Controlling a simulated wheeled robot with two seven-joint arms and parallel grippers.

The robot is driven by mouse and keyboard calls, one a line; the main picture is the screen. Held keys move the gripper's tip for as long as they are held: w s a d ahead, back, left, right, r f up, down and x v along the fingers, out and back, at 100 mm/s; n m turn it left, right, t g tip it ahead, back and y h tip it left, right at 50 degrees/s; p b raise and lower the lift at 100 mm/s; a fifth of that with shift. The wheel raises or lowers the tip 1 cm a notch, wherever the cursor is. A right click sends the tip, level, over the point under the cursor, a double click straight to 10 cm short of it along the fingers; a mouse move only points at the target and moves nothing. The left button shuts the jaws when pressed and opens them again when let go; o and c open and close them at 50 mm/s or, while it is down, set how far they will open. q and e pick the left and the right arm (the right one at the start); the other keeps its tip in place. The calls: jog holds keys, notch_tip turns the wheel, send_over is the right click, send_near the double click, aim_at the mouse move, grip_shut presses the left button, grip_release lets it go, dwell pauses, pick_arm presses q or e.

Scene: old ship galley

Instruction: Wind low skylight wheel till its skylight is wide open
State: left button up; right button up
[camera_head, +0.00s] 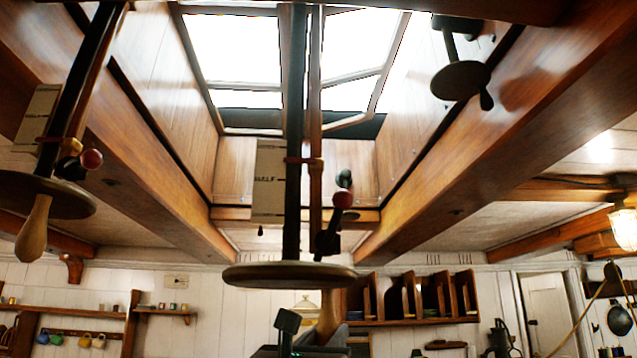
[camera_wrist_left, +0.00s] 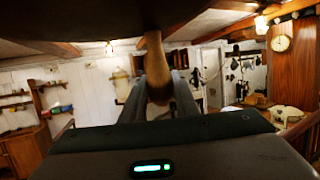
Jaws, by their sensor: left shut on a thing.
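A flat round wooden skylight wheel (camera_head: 290,276) hangs level at the bottom of a dark upright rod (camera_head: 293,150) in the middle of the head view. Its turned wooden handle (camera_head: 328,312) points down from the right part of the rim. My left gripper (camera_head: 322,338) is below the wheel and shut on this handle. In the left wrist view the handle (camera_wrist_left: 156,68) stands between the two fingers (camera_wrist_left: 160,100). Overhead is the skylight (camera_head: 235,50), with bright panes; one framed pane (camera_head: 350,94) at right sits at an angle. My right gripper is out of view.
Another wheel (camera_head: 45,195) with a handle hangs at left, and a third (camera_head: 460,80) at upper right. Wooden beams (camera_head: 500,150) flank the skylight well. A lamp (camera_head: 624,228) hangs at far right. Shelves (camera_head: 415,300) line the far wall.

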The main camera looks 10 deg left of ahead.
pick_arm(q)
jog(key=shift+w+a+f, duration=0.1)
jog(key=shift+w+f, duration=0.05)
jog(key=shift+f, duration=0.15)
jog(key=a, duration=0.6)
jog(key=shift+w+r+p, duration=0.2)
jog(key=shift+w+p, duration=0.2)
jog(key=shift+s, duration=0.1)
jog(key=shift+a+r, duration=0.1)
